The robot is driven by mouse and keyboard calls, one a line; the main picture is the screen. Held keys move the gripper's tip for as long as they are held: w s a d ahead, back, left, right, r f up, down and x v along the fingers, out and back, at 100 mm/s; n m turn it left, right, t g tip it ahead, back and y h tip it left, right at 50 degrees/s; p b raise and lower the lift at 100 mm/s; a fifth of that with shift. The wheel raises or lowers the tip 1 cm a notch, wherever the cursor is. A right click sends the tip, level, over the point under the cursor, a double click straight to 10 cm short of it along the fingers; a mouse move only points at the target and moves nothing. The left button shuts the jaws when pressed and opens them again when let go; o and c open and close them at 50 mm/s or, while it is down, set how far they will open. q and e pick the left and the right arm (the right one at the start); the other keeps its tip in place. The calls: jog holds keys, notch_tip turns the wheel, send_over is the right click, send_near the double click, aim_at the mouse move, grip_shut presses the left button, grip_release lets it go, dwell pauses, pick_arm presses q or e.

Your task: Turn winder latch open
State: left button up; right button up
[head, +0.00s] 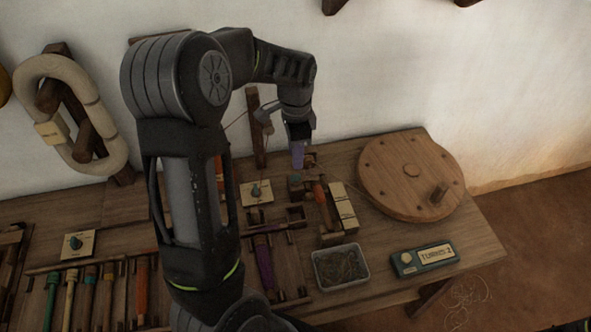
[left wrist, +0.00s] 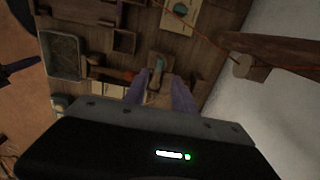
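My left gripper (head: 297,161) reaches down over the back of the bench, with purple fingers. In the left wrist view its fingers (left wrist: 159,92) are spread apart. A small wooden block with a teal-tipped lever (left wrist: 157,66), which looks like the winder latch, shows just beyond the fingertips, in line with the gap between them. I cannot tell whether the fingers touch it. My right gripper is not in view.
A large round wooden wheel (head: 398,168) stands to the right. A cream block (head: 343,205), a wire-filled tray (head: 340,268) and a "TURNS 2" counter (head: 424,259) lie nearer. A card with a teal knob (head: 257,193) is left of the gripper. A wooden post (head: 257,135) rises behind.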

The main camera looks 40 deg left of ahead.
aim_at(295, 176)
pick_arm(q)
notch_tip(295, 176, down, 8)
jog(key=shift+r, duration=0.15)
dwell(0.3)
grip_shut()
dwell(0.5)
